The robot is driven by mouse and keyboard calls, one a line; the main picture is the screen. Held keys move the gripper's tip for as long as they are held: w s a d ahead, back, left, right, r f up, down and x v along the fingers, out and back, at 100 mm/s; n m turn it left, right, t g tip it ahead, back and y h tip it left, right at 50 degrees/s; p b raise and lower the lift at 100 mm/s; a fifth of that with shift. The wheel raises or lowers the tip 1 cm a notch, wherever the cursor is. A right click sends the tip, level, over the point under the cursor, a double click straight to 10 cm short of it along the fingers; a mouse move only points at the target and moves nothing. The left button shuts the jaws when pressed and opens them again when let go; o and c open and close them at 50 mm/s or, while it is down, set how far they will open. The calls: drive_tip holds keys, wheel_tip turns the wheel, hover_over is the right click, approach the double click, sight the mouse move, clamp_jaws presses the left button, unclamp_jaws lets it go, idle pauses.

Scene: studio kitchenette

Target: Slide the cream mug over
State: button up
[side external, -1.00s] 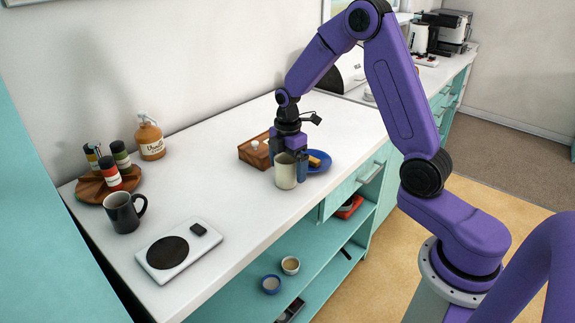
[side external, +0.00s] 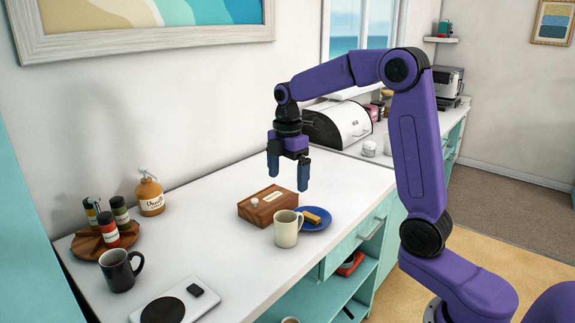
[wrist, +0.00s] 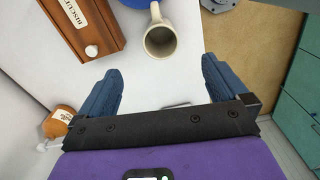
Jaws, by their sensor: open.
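The cream mug (side external: 285,233) stands upright on the white counter, near its front edge. It is beside the blue plate (side external: 325,224), which holds a brown bar-shaped piece of food (side external: 316,214). My gripper (side external: 288,181) is open and empty, raised above the counter over the mug and wooden box area, with its fingers pointing down. In the wrist view the mug (wrist: 160,40) shows ahead of the open fingers (wrist: 162,68), apart from them. Its open top is visible and its handle points to the top of that view.
A wooden biscuit box (side external: 262,208) with a white knob sits behind the mug. The counter between is clear.

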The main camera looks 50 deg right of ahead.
drive_tip(key=shift+r, duration=1.25)
drive_tip(key=s+a+f+m, duration=0.2)
drive_tip(key=s+a+f, duration=0.1)
drive_tip(key=s+a, duration=0.9)
drive_tip(key=s+f+m, duration=0.1)
drive_tip(key=s+f, duration=0.1)
drive_tip(key=s, duration=0.7)
drive_tip(key=s+d+f+m, duration=0.1)
drive_tip(key=s+f, duration=0.1)
drive_tip(key=s, duration=0.8)
drive_tip(key=shift+d+f, duration=0.25)
